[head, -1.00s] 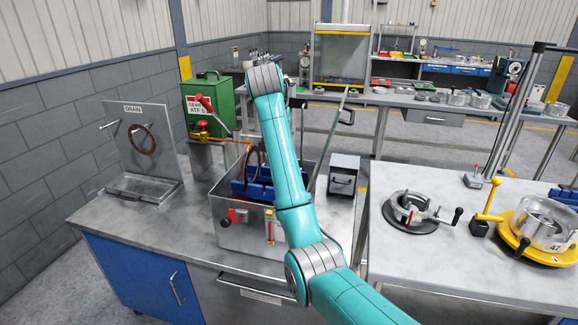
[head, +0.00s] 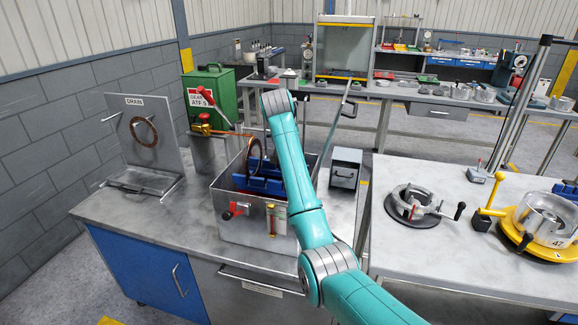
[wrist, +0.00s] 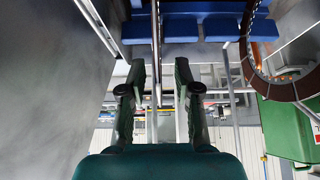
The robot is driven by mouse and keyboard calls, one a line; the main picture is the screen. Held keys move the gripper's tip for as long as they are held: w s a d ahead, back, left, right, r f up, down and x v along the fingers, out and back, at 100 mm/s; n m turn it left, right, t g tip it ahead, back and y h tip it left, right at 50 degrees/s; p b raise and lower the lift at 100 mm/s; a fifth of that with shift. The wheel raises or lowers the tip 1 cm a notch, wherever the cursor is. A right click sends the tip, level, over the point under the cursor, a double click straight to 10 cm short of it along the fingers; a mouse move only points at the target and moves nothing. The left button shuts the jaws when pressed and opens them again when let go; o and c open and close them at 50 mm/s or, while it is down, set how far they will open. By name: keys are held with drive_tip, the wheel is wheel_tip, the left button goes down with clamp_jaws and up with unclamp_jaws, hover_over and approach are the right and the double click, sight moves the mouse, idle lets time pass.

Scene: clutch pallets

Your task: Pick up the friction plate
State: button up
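A brown friction plate (head: 255,160) stands upright in the blue rack (head: 262,186) inside the grey metal tank (head: 240,226). Another brown ring (head: 143,131) hangs on the drain stand. In the wrist view, a brown ring (wrist: 251,62) shows at the right edge, to the right of my fingers. My gripper (wrist: 160,70) is open in the wrist view. A thin grey upright strip passes in line with the gap between its fingers; I cannot tell whether it lies between them. The blue rack is at the top of that view. My arm hides my gripper in the head view.
A green fluid can (head: 213,95) stands behind the tank.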

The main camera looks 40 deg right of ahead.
drive_tip(key=shift+w+d+f, duration=0.1)
drive_tip(key=shift+f, duration=0.05)
clamp_jaws()
